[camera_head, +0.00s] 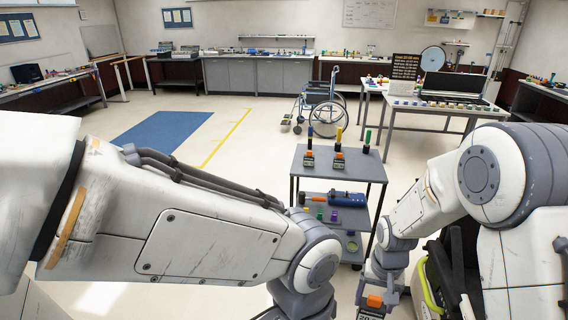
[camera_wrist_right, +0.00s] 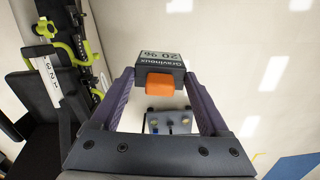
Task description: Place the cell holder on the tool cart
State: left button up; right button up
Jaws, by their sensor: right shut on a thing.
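My right gripper (camera_head: 372,296) hangs low at the bottom of the head view. It is shut on a dark block with an orange part (camera_head: 375,301), which I take as the cell holder. The grey tool cart (camera_head: 355,174) stands ahead, left of my right forearm, apart from the held block. It shows small between the fingers in the wrist view (camera_wrist_right: 150,122). My left arm crosses the head view; its gripper is out of frame.
On the cart top are two similar dark-and-orange units (camera_head: 309,160) (camera_head: 338,159) and a green-topped cylinder (camera_head: 367,141). The front of the top looks clear. A blue tool (camera_head: 347,199) lies on the middle shelf. A black-and-green seated machine (camera_head: 437,270) stands right of my gripper.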

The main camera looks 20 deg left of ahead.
aim_at(368, 169)
jog(key=u, duration=0.15)
jog(key=i, duration=3.05)
jog(key=u, duration=0.1)
